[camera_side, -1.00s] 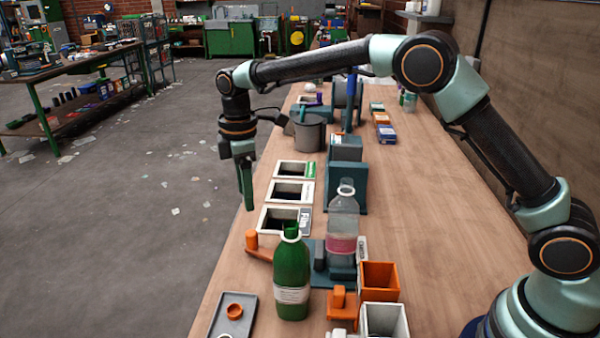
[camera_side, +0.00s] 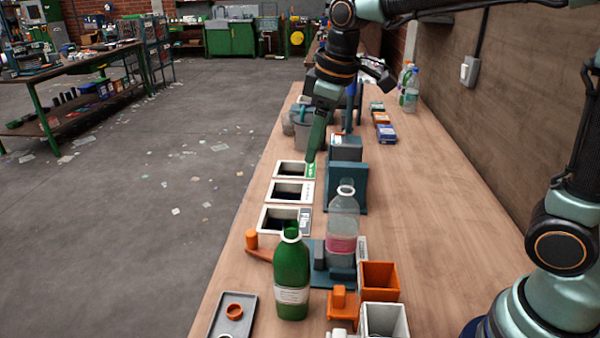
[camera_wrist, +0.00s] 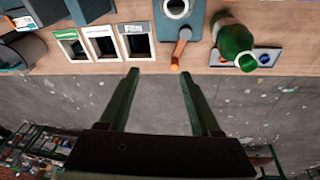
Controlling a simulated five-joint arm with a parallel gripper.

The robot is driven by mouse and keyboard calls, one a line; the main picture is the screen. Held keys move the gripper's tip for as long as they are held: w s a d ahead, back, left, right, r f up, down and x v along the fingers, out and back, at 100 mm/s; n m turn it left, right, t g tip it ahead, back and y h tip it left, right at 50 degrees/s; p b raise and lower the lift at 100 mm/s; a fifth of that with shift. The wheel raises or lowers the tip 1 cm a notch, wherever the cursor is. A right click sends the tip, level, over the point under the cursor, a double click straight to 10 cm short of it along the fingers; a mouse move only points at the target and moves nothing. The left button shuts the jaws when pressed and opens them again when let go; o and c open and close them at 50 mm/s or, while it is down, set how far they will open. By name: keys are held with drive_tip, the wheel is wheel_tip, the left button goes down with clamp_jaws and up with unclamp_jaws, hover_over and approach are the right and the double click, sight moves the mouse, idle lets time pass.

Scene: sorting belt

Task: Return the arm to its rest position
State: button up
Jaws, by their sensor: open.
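My gripper (camera_side: 313,148) hangs above the bench near the far white-framed bin in the side view. In the wrist view my gripper (camera_wrist: 162,77) shows two dark green fingers spread apart with nothing between them. My arm is raised, and its upper part runs out of the top of the side view.
Several white-framed bins (camera_side: 262,220) line the bench's left edge. A green bottle (camera_side: 291,275) and a clear bottle (camera_side: 343,225) stand upright nearby. An orange box (camera_side: 379,281) is at the front. A grey bucket (camera_side: 303,134) stands farther back.

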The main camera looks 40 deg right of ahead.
drive_tip(key=s+d+f+m+t, duration=0.1)
drive_tip(key=s+d+m, duration=0.2)
drive_tip(key=s, duration=0.3)
drive_tip(key=s+d+m+t, duration=0.1)
drive_tip(key=s+d+m, duration=0.2)
drive_tip(key=s, duration=0.3)
drive_tip(key=shift+s+d+f+m+t, duration=0.3)
drive_tip(key=shift+f+m+t, duration=0.1)
drive_tip(key=shift+m, duration=0.1)
